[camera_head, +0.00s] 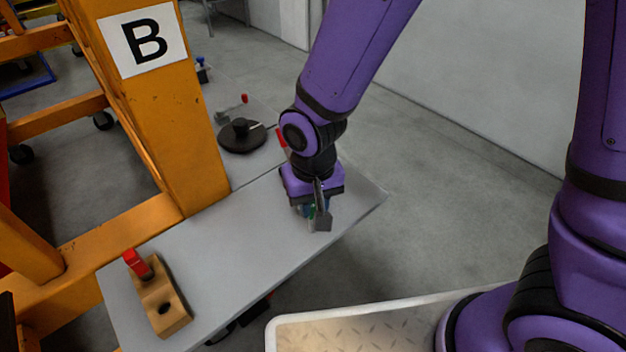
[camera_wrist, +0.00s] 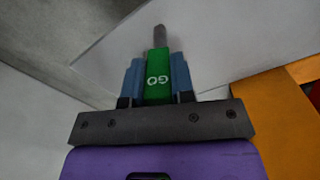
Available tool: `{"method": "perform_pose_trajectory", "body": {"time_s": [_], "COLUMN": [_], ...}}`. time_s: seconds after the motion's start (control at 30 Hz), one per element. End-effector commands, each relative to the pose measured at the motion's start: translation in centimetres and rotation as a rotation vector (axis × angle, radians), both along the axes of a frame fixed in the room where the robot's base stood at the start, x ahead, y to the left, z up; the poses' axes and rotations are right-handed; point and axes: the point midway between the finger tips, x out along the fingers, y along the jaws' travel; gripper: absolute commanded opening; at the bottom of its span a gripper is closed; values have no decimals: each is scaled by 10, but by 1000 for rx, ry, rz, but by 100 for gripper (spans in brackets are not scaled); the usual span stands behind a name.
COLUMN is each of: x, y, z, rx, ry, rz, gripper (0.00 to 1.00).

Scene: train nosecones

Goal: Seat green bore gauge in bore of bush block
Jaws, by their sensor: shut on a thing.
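My gripper (camera_head: 312,212) is over the right end of the grey bench. In the wrist view my gripper (camera_wrist: 158,85) has its blue-grey fingers shut on the green bore gauge (camera_wrist: 157,65), marked "GO". Its grey pin points away from the fingers. In the head view only a sliver of the green gauge (camera_head: 311,211) shows between the fingers. The brass-coloured bush block (camera_head: 172,317) lies at the bench's near left end, well apart from my gripper. A dark open bore shows in its top, and a red-handled piece (camera_head: 137,263) stands at its far end.
The grey bench (camera_head: 235,240) is bare between the block and my gripper. An orange frame post (camera_head: 160,120) with a "B" sign rises along its far side. A black round base (camera_head: 241,136) and a red-tipped tool (camera_head: 234,105) lie on a grey surface behind.

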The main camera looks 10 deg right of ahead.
Motion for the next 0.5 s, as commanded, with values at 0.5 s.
{"method": "perform_pose_trajectory", "body": {"time_s": [0.5], "x": [91], "y": [-7], "z": [-9], "rx": [0], "ry": [0], "rz": [0], "gripper": [0]}}
